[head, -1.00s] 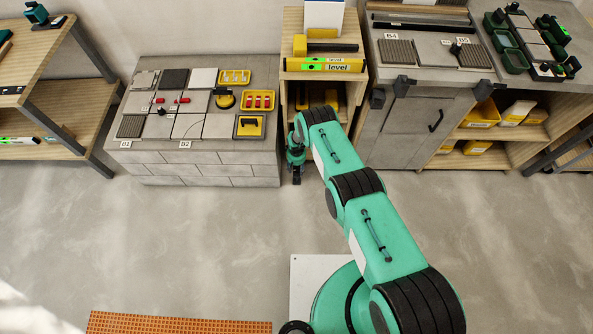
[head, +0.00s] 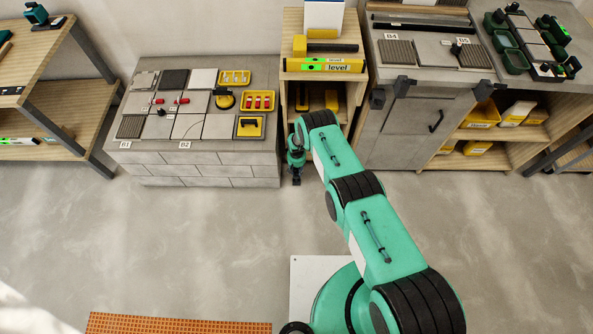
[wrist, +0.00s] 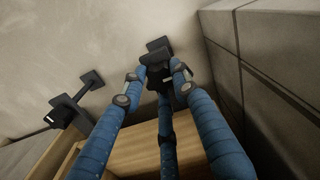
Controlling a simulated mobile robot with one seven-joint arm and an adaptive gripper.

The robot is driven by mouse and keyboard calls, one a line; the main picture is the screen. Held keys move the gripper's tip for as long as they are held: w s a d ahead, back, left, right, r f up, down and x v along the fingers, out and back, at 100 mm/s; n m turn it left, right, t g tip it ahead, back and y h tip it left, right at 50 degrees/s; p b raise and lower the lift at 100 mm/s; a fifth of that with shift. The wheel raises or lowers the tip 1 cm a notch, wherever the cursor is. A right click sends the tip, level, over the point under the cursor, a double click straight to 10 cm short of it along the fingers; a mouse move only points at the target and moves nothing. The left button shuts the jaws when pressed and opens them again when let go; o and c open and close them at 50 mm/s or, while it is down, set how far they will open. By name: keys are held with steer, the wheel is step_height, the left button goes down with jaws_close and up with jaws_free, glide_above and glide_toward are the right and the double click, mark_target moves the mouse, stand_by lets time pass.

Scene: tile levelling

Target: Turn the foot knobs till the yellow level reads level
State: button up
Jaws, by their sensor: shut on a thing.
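The yellow level (head: 345,68) lies on top of the narrow wooden cabinet (head: 291,97) in the head view, with a lit green patch near its left end. I cannot read its bubble. My gripper (head: 296,179) is low in the gap between that cabinet and the grey block bench. In the wrist view, my gripper's blue fingers (wrist: 160,82) are closed around a dark foot knob (wrist: 158,57), which they partly hide. A second black foot (wrist: 72,108) shows apart from the fingers at left. The cabinet's wood (wrist: 130,146) is close beside the fingers.
The grey block bench (head: 205,166) with tiles and yellow trays stands left of my gripper; its wall (wrist: 275,75) is close at right in the wrist view. A grey cabinet (head: 410,135) stands right of the wooden one. The floor (head: 180,240) in front is mostly clear.

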mark_target(296, 170)
steer(key=shift+w+a+r+n, duration=0.2)
steer(key=shift+w+n, duration=0.1)
steer(key=shift+n, duration=0.2)
steer(key=o, duration=1.1)
steer(key=shift+s+d+f, duration=0.1)
steer(key=shift+r, duration=5.95)
